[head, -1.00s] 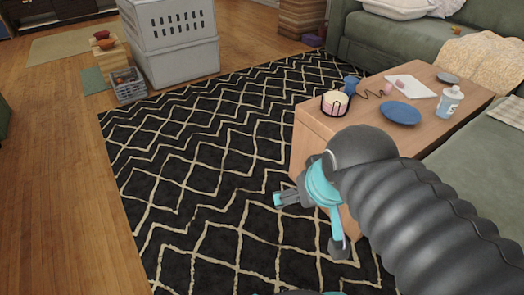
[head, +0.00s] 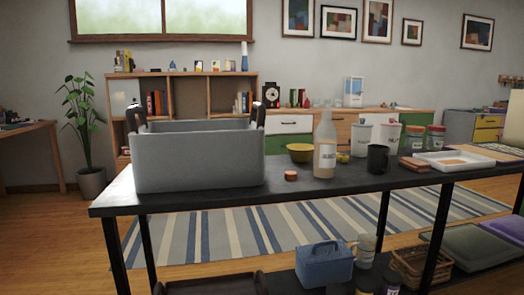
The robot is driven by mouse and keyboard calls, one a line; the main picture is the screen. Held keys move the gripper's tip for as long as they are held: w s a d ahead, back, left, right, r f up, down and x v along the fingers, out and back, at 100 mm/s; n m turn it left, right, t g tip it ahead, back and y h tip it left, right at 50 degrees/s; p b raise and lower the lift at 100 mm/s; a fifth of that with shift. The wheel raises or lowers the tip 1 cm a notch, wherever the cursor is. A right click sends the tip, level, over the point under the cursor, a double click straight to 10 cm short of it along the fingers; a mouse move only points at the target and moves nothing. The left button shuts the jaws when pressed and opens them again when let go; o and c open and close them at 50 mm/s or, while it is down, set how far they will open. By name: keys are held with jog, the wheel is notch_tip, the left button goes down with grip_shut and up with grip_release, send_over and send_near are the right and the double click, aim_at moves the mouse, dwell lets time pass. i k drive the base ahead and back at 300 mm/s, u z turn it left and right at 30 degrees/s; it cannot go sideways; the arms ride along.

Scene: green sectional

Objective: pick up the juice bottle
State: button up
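A bottle (head: 325,147) with a pale, cloudy body and a tan label stands upright on a black-topped table (head: 225,205), right of the middle of the head view. It looks like the juice bottle, but the label print is too small to read surely. Nothing touches it that I can see. My gripper is not in view.
A grey bin (head: 195,162) stands on the table's left. A small orange-brown lid or disc (head: 291,175), a yellow bowl (head: 300,152), a black mug (head: 378,158), white canisters (head: 361,140) and a white tray (head: 455,161) are near the bottle. A lower shelf holds a blue box (head: 325,265).

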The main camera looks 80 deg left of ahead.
aim_at(325, 147)
jog(key=u, duration=2.45)
